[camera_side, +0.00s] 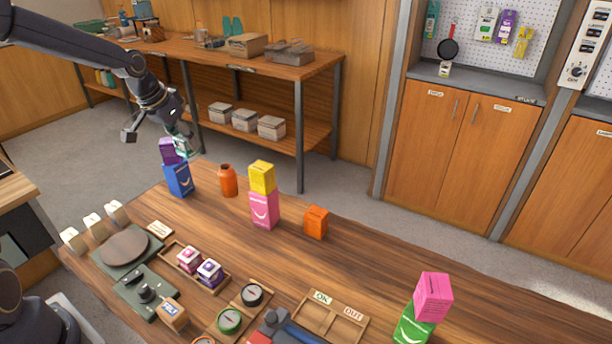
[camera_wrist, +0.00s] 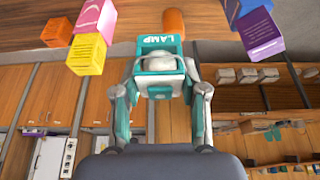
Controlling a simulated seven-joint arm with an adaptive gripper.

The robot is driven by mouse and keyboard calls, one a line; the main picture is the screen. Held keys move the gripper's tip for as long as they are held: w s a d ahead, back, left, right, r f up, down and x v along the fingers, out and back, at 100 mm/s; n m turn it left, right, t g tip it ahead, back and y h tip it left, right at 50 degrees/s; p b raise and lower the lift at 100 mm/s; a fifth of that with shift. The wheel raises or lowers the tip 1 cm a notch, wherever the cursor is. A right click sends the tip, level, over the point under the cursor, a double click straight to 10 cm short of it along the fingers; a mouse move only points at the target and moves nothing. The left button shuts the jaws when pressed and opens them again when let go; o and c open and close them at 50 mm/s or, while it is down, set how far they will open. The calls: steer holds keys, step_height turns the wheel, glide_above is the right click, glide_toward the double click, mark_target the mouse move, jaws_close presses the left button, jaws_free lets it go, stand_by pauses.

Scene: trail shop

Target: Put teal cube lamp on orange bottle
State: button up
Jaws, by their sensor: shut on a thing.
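The teal cube lamp (camera_wrist: 160,82), white and teal with "LAMP" printed on its box, is between the fingers of my gripper (camera_wrist: 163,92) in the wrist view. In the side view the lamp (camera_side: 186,146) shows as a small teal patch below my gripper (camera_side: 178,132), close to the purple box and partly hidden. My gripper is shut on the lamp and holds it above tabletop level. The orange bottle (camera_side: 228,181) stands upright on the table, to the right of and lower than the lamp. In the wrist view the bottle (camera_wrist: 174,22) appears beyond the lamp, apart from it.
A purple box (camera_side: 169,151) sits on a blue box (camera_side: 179,179), left of the bottle. A yellow cube (camera_side: 261,176) on a pink box (camera_side: 264,208) stands right of it. An orange cube (camera_side: 316,222) is farther right. Some bare table lies around the bottle.

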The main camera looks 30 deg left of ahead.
steer(key=w+a+f, duration=0.1)
steer(key=w+f, duration=0.2)
steer(key=w, duration=0.1)
steer(key=w+a+f, duration=0.1)
steer(key=w+f, duration=0.2)
steer(key=w, duration=0.1)
steer(key=w+a+f, duration=0.1)
steer(key=w+f, duration=0.2)
steer(key=w, duration=0.2)
steer(key=shift+a+f, duration=0.1)
steer(key=shift+w+f, duration=0.2)
steer(key=shift+w+a+f, duration=0.1)
steer(key=shift+f, duration=1.55)
steer(key=shift+f, duration=0.1)
steer(key=o, duration=1.2)
